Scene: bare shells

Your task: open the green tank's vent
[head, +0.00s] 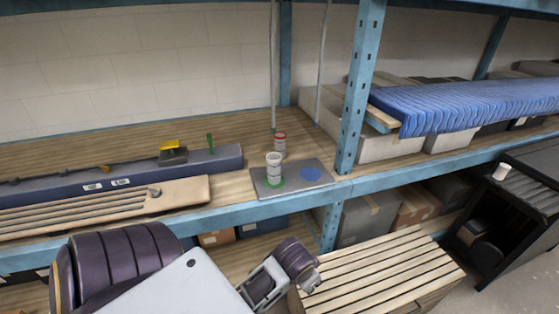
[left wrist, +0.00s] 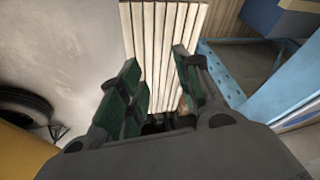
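No whole tank that I can name as the green one shows. On the shelf, a white ribbed cylinder (head: 274,167) stands upright on a green ring (head: 268,184) on a grey plate (head: 262,194). A second cylinder with a red rim (head: 280,147) stands behind it. A small upright green lever (head: 210,142) is on a long blue-grey bar (head: 222,160). My left gripper (left wrist: 157,65) is open and empty in the left wrist view, over a slatted wooden top, away from the shelf objects. My left arm crosses the bottom of the head view; its fingers are not clear there. My right gripper is not in view.
A blue disc (head: 310,174) lies on the plate's right side. A yellow-topped block (head: 172,152) sits on the bar. A slatted wooden board (head: 120,203) lies in front. A blue post (head: 358,90) stands right of the plate. A slatted crate (head: 385,265) is below the shelf.

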